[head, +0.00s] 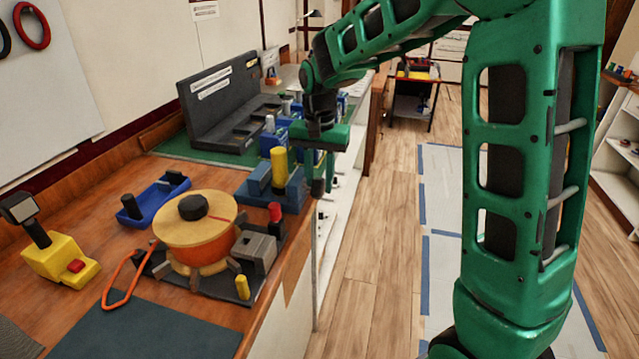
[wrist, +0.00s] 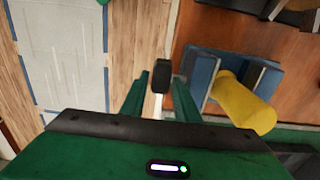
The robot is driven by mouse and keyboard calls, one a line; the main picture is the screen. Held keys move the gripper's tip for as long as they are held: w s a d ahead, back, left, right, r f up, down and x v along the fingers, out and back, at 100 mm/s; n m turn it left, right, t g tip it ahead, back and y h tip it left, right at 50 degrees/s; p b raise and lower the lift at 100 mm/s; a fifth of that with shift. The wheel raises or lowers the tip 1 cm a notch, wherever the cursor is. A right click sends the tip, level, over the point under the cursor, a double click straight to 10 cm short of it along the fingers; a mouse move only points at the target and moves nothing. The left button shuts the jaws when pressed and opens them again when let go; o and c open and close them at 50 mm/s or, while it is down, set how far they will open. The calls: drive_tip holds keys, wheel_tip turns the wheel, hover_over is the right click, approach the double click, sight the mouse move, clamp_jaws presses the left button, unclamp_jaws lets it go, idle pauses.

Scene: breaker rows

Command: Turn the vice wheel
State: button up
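The blue vice (head: 292,190) stands near the bench's right edge with a yellow cylinder (head: 278,168) upright between its jaws. In the wrist view the vice's blue jaws (wrist: 199,77) and the yellow cylinder (wrist: 244,103) are to the right of my fingers. My gripper (head: 323,183) is just right of the vice, at the bench edge, pointing down. In the wrist view my gripper (wrist: 160,95) has its fingers apart. A narrow black and pale piece (wrist: 161,75) shows between them, perhaps the vice wheel edge-on; I cannot tell whether they touch it. The wheel is not clear in the head view.
A round wooden-topped spool (head: 196,220), a grey block (head: 256,250) and a blue tray (head: 155,200) stand nearer on the bench. More blue devices (head: 275,137) and a dark panel (head: 222,92) are beyond the vice. The floor (head: 385,240) right of the bench is clear.

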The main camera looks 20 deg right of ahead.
drive_tip(key=shift+f, duration=0.45)
clamp_jaws()
drive_tip(key=shift+d, duration=0.2)
